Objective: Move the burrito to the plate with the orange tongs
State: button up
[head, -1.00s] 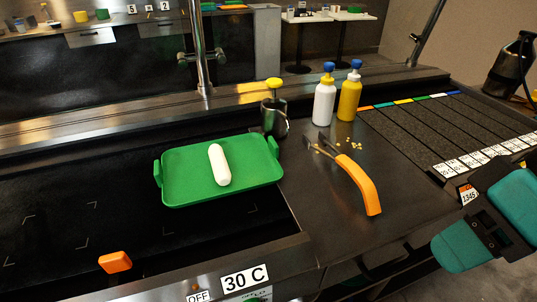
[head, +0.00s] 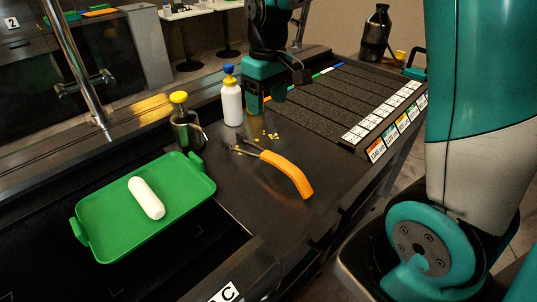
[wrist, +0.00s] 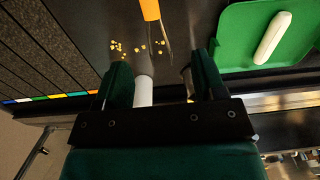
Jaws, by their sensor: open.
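The white burrito (head: 147,197) lies on the green tray (head: 185,217) at the left; it also shows in the wrist view (wrist: 272,37) at the upper right. The orange-handled tongs (head: 288,172) lie on the dark counter right of the tray, their metal tips towards the mug. The handle's end shows at the top of the wrist view (wrist: 150,10). My gripper (head: 264,100) is open and empty, pointing down beside the white bottle, behind the tongs. In the wrist view its fingers (wrist: 163,65) are spread, apart from the tongs. No separate plate can be made out.
Yellow crumbs (head: 270,136) lie by the tongs' tips. Dark labelled strips (head: 350,95) fill the right. The counter around the tongs' handle is clear.

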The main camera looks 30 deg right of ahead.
jog(key=p, duration=0.1)
send_over(270, 154)
notch_tip(270, 154, down, 12)
jog(key=shift+r, duration=0.1)
jog(key=shift+f+p, duration=0.7)
jog(key=shift+f, duration=2.25)
jog(key=c, duration=1.1)
jog(key=shift+o, duration=0.2)
jog(key=shift+r, duration=0.1)
notch_tip(270, 154, up, 20)
jog(key=b, duration=0.1)
